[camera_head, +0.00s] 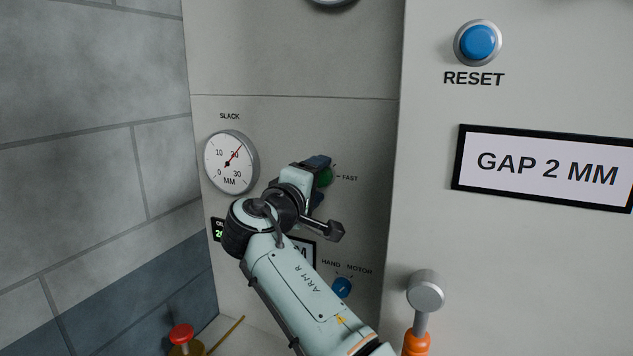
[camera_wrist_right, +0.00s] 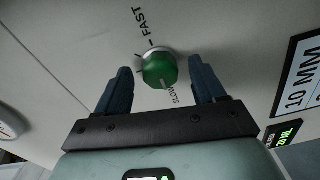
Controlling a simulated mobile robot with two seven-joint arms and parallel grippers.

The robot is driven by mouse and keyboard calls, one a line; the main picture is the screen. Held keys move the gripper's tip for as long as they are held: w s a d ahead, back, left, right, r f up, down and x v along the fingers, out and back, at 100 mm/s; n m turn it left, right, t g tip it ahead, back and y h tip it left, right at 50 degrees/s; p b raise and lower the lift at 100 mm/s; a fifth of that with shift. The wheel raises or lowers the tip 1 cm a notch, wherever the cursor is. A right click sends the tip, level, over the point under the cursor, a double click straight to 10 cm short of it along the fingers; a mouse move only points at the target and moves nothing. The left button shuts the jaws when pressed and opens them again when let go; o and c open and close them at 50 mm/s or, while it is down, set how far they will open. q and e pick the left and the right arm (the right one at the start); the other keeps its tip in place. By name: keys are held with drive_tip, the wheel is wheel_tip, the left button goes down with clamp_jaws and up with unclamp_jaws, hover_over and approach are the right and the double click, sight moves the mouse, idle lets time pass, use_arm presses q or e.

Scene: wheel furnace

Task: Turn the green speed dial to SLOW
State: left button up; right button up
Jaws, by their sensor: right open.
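The green speed dial (camera_head: 326,176) is on the grey panel, partly hidden by my right gripper (camera_head: 318,179) in the head view. In the right wrist view the green dial (camera_wrist_right: 159,71) shows whole, with FAST above it and SLOW at its lower right. A pale line on the knob appears to lie towards the SLOW side, but its exact setting is hard to tell. My right gripper (camera_wrist_right: 158,70) is open, with one dark blue finger on each side of the dial and a visible gap to both. My left gripper is not in view.
A SLACK gauge (camera_head: 231,162) is left of the arm. A blue HAND/MOTOR knob (camera_head: 342,287) is below. A grey-headed lever (camera_head: 425,293) with an orange collar stands lower right. A blue RESET button (camera_head: 478,42) is upper right, and a red button (camera_head: 181,334) is lower left.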

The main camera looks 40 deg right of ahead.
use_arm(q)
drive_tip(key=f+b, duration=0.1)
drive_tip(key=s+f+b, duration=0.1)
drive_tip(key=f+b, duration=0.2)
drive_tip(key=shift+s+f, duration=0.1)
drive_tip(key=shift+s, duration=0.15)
use_arm(e)
drive_tip(key=v, duration=1.3)
drive_tip(key=shift+a, duration=0.15)
drive_tip(key=shift+s+r, duration=0.1)
drive_tip(key=shift+s, duration=0.05)
